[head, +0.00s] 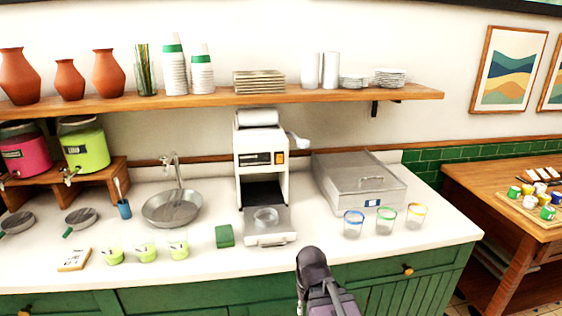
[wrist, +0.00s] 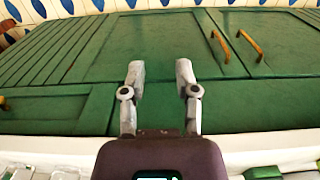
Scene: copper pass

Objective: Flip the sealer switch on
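The sealer (head: 247,142) is a white upright machine in the middle of the counter, with a film roll on top and a white lever at its right side. A small orange switch (head: 280,158) sits on its front panel, right of a dark display strip. Its position, on or off, is too small to tell. My gripper (wrist: 160,75) is open and empty in the wrist view, facing green cabinet doors. In the head view my arm is at the counter's front edge, right of and below the sealer.
A steel lidded box (head: 345,172) and several coloured-rim glasses (head: 387,218) stand right of the sealer. A green block (head: 224,236), a sink bowl (head: 172,208) and several green cups (head: 146,252) are to the left. A loaded wooden shelf (head: 340,94) runs above.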

